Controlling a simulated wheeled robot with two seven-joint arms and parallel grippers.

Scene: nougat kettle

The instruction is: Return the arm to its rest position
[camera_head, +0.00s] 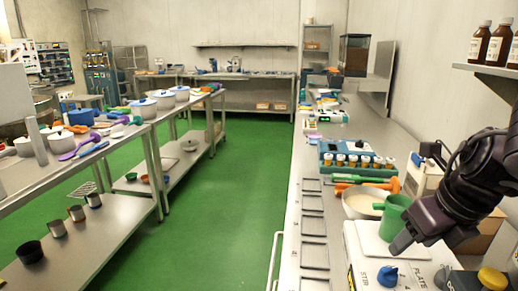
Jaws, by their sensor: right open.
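My right arm (485,170) comes in from the right edge, dark and jointed. My right gripper (412,232) hangs at its end, pointing down and left over the bench. It is open, and its fingers overlap the right side of a green mug (393,215) in the picture. I cannot tell whether they touch it. The mug stands upright on or by the white top of a hot plate (371,243) with a blue knob (387,276). My left gripper is not in view.
A pale bowl (362,204) stands behind the mug. Behind it are orange tools (362,184) and a blue rack (340,152) of capped bottles. A shelf (490,72) with brown bottles juts out above my arm. The green floor (220,215) between the benches is clear.

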